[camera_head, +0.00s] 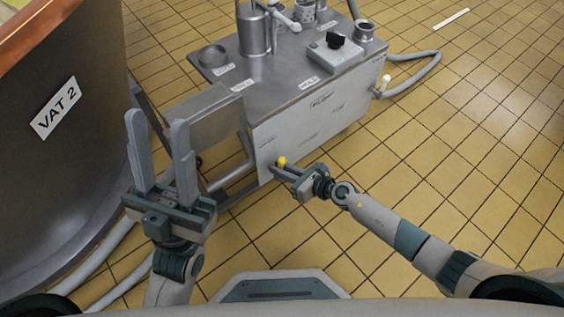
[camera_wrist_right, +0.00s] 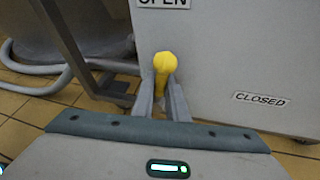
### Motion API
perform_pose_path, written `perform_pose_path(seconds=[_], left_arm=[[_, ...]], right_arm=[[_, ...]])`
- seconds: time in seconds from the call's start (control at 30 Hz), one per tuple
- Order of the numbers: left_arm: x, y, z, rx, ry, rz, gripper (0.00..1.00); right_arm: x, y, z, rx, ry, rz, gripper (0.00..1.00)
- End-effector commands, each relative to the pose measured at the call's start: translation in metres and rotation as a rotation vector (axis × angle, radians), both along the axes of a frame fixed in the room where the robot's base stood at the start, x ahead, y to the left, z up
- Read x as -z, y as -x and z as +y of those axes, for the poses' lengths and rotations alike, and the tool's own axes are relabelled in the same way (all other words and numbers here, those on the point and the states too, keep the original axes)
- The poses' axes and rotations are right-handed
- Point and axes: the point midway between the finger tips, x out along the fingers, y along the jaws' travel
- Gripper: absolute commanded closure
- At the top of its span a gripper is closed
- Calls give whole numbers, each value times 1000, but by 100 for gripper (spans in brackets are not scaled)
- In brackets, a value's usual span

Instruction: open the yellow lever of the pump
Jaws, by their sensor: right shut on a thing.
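The pump (camera_head: 310,110) is a grey metal cabinet on the tiled floor. Its yellow lever (camera_head: 282,161) shows at the lower left of the front panel. In the right wrist view the yellow lever (camera_wrist_right: 163,68) has a faceted knob and stands between my fingers, below an OPEN label (camera_wrist_right: 163,3). A CLOSED label (camera_wrist_right: 261,100) is to its right. My right gripper (camera_head: 280,172) is shut on the lever; its fingertips also show in the right wrist view (camera_wrist_right: 163,92). My left gripper (camera_head: 158,140) is open and empty, fingers pointing up, left of the pump.
A large copper-rimmed tank marked VAT 2 (camera_head: 57,108) stands at the left. Grey hoses (camera_head: 115,250) run along the floor beside it, and another hose (camera_head: 420,75) loops right of the pump.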

Motion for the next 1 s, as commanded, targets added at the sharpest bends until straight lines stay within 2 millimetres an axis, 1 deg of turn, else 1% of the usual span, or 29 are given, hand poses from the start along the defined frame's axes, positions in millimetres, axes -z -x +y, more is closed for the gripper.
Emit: perform_pose_path(seconds=[0.03, 0.2, 0.3, 0.43, 0.63, 0.93, 0.97, 1.0], left_arm=[[3, -4, -6, 9, -16, 70, 61], [31, -13, -25, 39, -63, 272, 61], [46, -15, -34, 53, -85, 362, 61], [60, -15, -42, 67, -105, 440, 61], [69, -14, -46, 75, -117, 485, 61], [70, -14, -47, 75, -117, 487, 61], [70, -14, -47, 75, -117, 487, 61], [70, -14, -47, 75, -117, 487, 61]], right_arm=[[-5, 2, 1, -1, 20, -12, 100], [-4, 4, 4, -1, 81, -57, 100], [-3, 5, 5, -1, 110, -76, 100], [-2, 5, 6, -1, 134, -95, 100], [0, 6, 6, -2, 149, -106, 100], [1, 6, 6, -3, 150, -107, 100], [1, 6, 6, -3, 150, -107, 85], [1, 6, 6, -3, 150, -107, 75]])
